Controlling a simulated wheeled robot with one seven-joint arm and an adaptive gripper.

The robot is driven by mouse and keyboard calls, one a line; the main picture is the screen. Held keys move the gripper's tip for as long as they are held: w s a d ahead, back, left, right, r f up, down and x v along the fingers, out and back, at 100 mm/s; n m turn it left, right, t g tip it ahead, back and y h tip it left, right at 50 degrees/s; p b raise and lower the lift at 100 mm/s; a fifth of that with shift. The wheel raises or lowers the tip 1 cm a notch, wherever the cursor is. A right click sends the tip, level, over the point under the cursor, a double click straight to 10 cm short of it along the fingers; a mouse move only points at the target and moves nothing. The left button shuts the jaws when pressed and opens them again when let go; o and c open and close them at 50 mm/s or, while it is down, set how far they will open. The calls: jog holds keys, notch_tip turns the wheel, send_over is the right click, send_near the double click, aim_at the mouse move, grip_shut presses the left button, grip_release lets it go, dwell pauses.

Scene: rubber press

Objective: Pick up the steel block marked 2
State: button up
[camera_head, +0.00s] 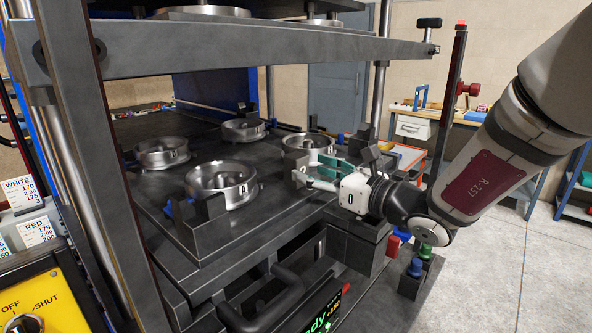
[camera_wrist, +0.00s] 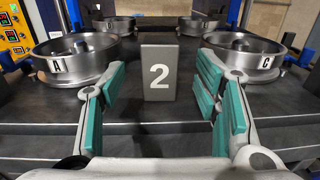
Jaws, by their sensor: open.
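The steel block marked 2 (camera_wrist: 159,75) stands upright in the wrist view, a dark grey block with a white numeral facing me. My gripper (camera_wrist: 161,98) has its teal-padded fingers spread, one on each side of the block, with gaps visible on both sides. Whether the fingertips reach past its front face is hard to tell. In the head view my gripper (camera_head: 311,168) is at the front right of the press plate, beside a dark block whose number I cannot read.
Ring mould A (camera_wrist: 72,60) is left of the block and ring mould C (camera_wrist: 250,58) is right, both close to my fingers. More moulds stand behind. The upper press beam (camera_head: 250,46) spans above the plate (camera_head: 150,187). Coloured handles (camera_head: 415,266) stand below my wrist.

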aim_at(303, 169)
jog(key=shift+f+p+x, duration=0.15)
jog(key=shift+p+x, duration=0.05)
jog(key=shift+x, duration=1.2)
jog(key=shift+f+p+x, duration=0.15)
jog(key=shift+x, duration=1.2)
grip_shut()
jog(key=shift+r, duration=0.1)
